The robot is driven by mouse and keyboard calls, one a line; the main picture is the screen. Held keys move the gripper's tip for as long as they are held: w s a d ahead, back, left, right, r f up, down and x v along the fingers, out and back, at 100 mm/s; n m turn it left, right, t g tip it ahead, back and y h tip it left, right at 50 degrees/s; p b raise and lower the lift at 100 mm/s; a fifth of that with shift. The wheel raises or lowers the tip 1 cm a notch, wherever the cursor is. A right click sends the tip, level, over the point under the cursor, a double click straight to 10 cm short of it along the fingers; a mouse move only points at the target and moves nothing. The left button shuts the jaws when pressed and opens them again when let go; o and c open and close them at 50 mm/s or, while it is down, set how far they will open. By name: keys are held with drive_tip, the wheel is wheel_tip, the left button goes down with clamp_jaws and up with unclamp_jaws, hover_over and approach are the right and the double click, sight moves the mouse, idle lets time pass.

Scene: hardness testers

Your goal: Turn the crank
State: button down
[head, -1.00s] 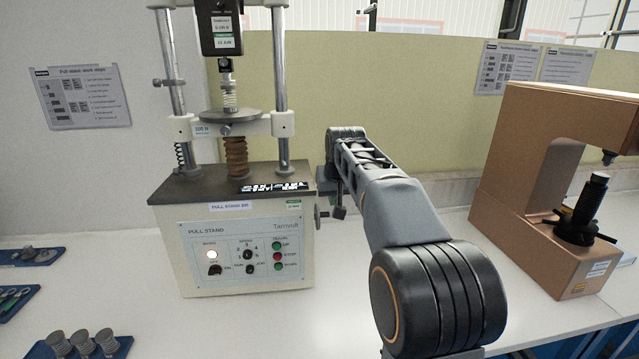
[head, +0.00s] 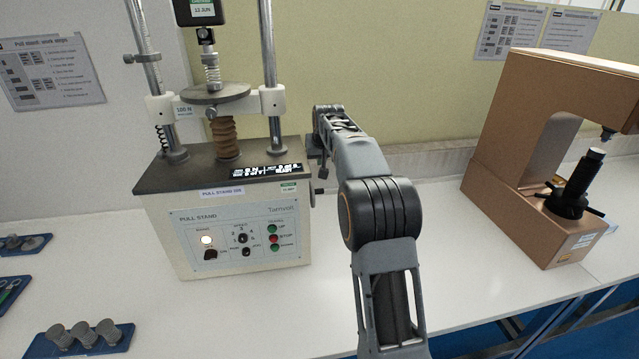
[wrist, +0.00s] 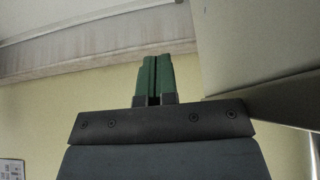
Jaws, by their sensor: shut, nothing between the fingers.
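The pull stand (head: 240,232) is a cream box with a dark top and two metal posts, at the left of centre in the head view. A small crank (head: 319,190) shows at its right side, low and partly hidden, just beneath the far end of my arm. My gripper (wrist: 154,75) shows in the wrist view with its green fingers together and nothing between them. In the head view the gripper is mostly hidden by my arm, close to the stand's right side. I cannot tell whether it touches the crank.
A copper-brown tester (head: 520,150) stands on the bench at the right. Blue trays with small metal parts (head: 85,332) lie at the left. White bench top (head: 440,265) is clear between the two machines. In the wrist view, a pale flat surface (wrist: 260,50) lies close on the right.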

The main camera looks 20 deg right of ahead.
drive_tip(key=p, duration=0.1)
hover_over(319, 190)
drive_tip(key=f, duration=0.5)
drive_tip(key=w+f, duration=0.1)
drive_tip(key=f, duration=0.1)
drive_tip(key=shift+d+f, duration=0.15)
drive_tip(key=shift+f, duration=0.1)
drive_tip(key=shift+s+f, duration=0.2)
drive_tip(key=shift+f, duration=0.35)
drive_tip(key=shift+s+f, duration=0.15)
drive_tip(key=shift+f, duration=0.35)
drive_tip(key=shift+s+f, duration=0.2)
drive_tip(key=shift+f, duration=0.65)
